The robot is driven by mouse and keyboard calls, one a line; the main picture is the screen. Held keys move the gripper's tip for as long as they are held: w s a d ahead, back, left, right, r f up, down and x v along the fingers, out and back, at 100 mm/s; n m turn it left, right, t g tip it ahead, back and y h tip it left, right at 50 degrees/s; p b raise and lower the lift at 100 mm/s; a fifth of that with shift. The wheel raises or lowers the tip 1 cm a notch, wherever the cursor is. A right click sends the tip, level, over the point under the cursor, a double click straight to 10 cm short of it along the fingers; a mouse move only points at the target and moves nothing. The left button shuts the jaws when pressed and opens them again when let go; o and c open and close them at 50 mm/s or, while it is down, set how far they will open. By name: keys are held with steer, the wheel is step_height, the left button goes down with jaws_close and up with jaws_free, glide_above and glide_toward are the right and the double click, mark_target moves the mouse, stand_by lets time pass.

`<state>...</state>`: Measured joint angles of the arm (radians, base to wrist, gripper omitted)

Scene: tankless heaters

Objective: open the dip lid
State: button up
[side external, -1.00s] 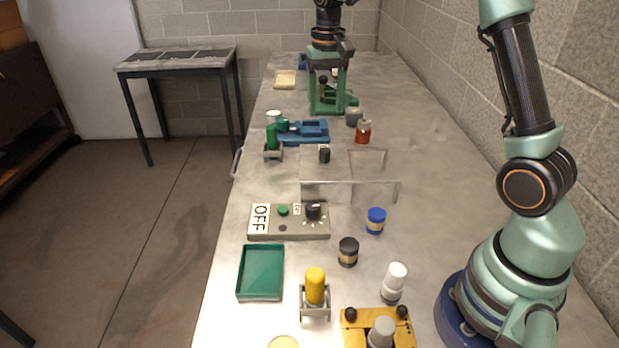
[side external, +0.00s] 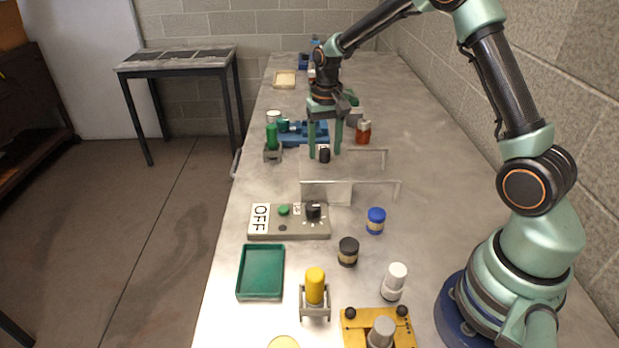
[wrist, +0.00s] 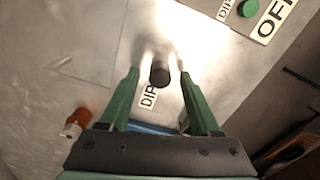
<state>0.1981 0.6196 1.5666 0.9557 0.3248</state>
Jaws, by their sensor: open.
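The dip lid (side external: 312,168) is a flat grey metal panel lying in the bench top, hard to tell from the bench. A short black knob (side external: 324,155) stands on it. In the wrist view the knob (wrist: 160,75) sits beside a white label reading DIP (wrist: 148,97). My gripper (side external: 324,151) is open, pointing down, with its green fingers on either side of the knob. In the wrist view the open gripper (wrist: 159,72) also straddles the knob, with space on both sides. Touching is not visible.
Thin rails (side external: 350,184) run on the near side. The grey control box (side external: 288,222) carries an OFF sign, green button and dial. A blue fixture (side external: 304,131), green cylinder (side external: 271,137) and red-brown jar (side external: 363,131) stand close behind.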

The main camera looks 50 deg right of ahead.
jaws_close()
steer(key=shift+d+r, duration=0.1)
stand_by(1.2)
